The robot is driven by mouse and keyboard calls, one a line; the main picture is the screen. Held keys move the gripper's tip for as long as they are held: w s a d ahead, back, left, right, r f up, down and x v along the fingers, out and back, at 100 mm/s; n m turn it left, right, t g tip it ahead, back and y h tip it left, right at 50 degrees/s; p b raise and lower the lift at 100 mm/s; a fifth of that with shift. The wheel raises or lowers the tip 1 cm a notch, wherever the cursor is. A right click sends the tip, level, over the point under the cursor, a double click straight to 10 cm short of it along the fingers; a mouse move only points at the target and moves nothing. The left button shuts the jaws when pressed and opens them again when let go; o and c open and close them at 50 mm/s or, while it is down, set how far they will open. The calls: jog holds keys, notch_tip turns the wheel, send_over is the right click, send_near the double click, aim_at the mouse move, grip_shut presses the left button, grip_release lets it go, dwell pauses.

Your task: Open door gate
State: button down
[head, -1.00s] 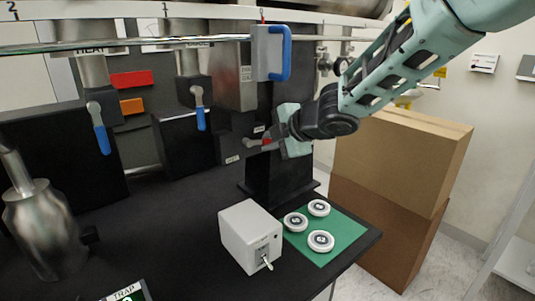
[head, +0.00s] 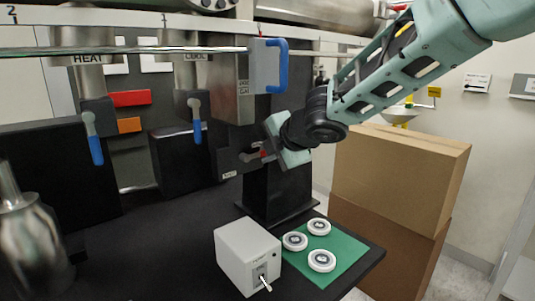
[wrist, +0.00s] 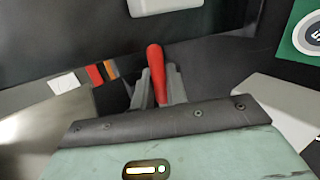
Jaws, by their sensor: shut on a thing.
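A dark box-shaped unit (head: 229,162) below the metal column carries a small lever with a red grip (head: 264,152). My gripper (head: 268,151) reaches the lever from the right, tilted. In the wrist view the red grip (wrist: 155,62) stands upright between the two grey fingers (wrist: 157,86), which are closed around its lower part. The lever's pivot is hidden in the wrist view. In the head view the fingers are small and partly covered by the gripper body.
A blue handle (head: 277,65) on a grey plate hangs above my gripper. Blue levers (head: 95,149) are at the left. A white switch box (head: 247,257) and white discs on a green mat (head: 345,255) lie on the black table. Cardboard boxes (head: 400,185) stand at right.

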jog(key=c, duration=1.5)
grip_release()
jog(key=shift+r, duration=0.65)
jog(key=shift+f, duration=0.15)
jog(key=shift+f, duration=0.1)
jog(key=p+v, duration=0.7)
jog(key=v, duration=1)
jog(key=shift+s, duration=0.2)
